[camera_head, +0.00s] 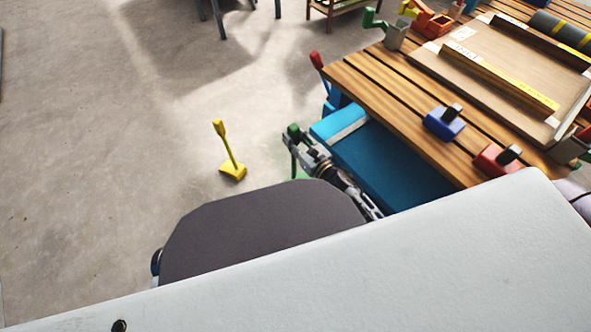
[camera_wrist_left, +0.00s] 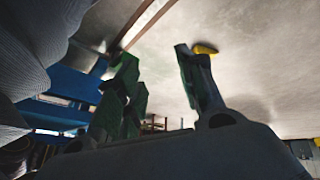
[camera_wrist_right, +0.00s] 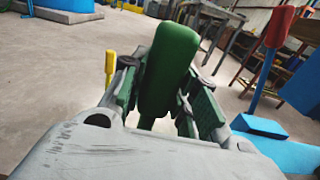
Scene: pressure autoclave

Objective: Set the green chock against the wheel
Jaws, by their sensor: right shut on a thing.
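The green chock shows as a thick green upright handle (camera_wrist_right: 168,68) in the right wrist view. My right gripper (camera_wrist_right: 157,105) is shut on this handle. In the head view the right gripper (camera_head: 301,137) is beside the blue slab, with the green handle top (camera_head: 293,130) at its fingers. A bit of green shows low under the gripper; whether it touches the floor I cannot tell. I cannot make out the wheel. My left gripper (camera_wrist_left: 160,85) shows only in its own wrist view, fingers apart and empty.
A yellow chock with a handle (camera_head: 232,167) stands on the floor left of the right gripper. A blue slab (camera_head: 380,160) lies beside the slatted wooden bench (camera_head: 375,85). A red-handled blue piece (camera_head: 325,75) stands by the bench. Floor on the left is clear.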

